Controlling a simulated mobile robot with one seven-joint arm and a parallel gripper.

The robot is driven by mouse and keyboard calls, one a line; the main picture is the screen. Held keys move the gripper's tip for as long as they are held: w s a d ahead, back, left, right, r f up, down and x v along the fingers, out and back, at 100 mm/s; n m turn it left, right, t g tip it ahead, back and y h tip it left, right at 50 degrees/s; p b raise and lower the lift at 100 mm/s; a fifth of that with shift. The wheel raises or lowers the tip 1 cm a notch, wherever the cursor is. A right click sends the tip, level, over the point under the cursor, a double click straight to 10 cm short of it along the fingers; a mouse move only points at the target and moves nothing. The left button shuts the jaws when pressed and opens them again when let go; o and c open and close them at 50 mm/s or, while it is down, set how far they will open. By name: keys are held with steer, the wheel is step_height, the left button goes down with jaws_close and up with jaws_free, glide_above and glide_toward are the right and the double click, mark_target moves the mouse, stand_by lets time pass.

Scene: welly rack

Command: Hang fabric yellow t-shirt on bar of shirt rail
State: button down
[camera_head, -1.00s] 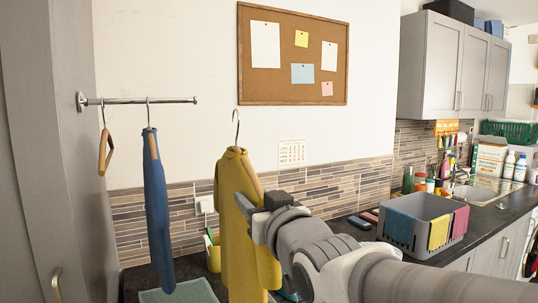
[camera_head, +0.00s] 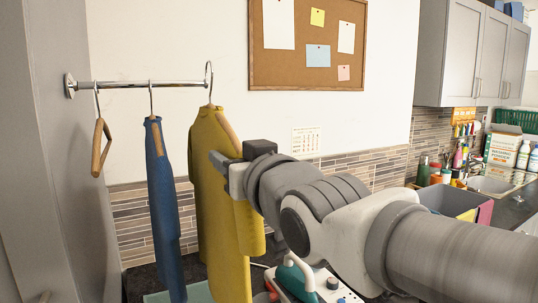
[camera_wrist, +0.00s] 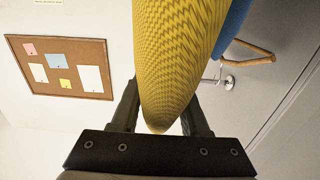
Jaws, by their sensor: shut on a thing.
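The yellow t-shirt (camera_head: 215,205) hangs on a hanger whose metal hook (camera_head: 209,72) rises above its collar. My gripper (camera_head: 228,170) is shut on the yellow t-shirt near its upper right side. In the wrist view the shirt (camera_wrist: 175,55) fills the gap between the fingers (camera_wrist: 160,112). The bar of the shirt rail (camera_head: 125,85) sticks out from the left panel. The hook overlaps the bar's free right end in the head view. I cannot tell whether it is around the bar or in front of it.
A blue garment (camera_head: 164,210) hangs on the bar left of the yellow one, with an empty wooden hanger (camera_head: 99,150) further left. The corkboard (camera_head: 283,78) is on the wall behind. A grey basket (camera_head: 450,201) and an iron-like teal item (camera_head: 297,278) are lower right.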

steer(key=shift+s+d+f+b, duration=0.1)
steer(key=shift+s+b, duration=0.05)
steer(key=shift+b, duration=0.5)
steer(key=shift+w, duration=0.25)
steer(key=shift+b+x, duration=0.5)
steer(key=shift+x, duration=6.4)
steer(key=shift+s+f+b, duration=0.1)
steer(key=shift+f+b, duration=0.9)
steer(key=shift+b, duration=0.15)
steer(key=shift+c, duration=2.4)
jaws_free()
steer(key=shift+o, duration=0.8)
steer(key=shift+f, duration=0.15)
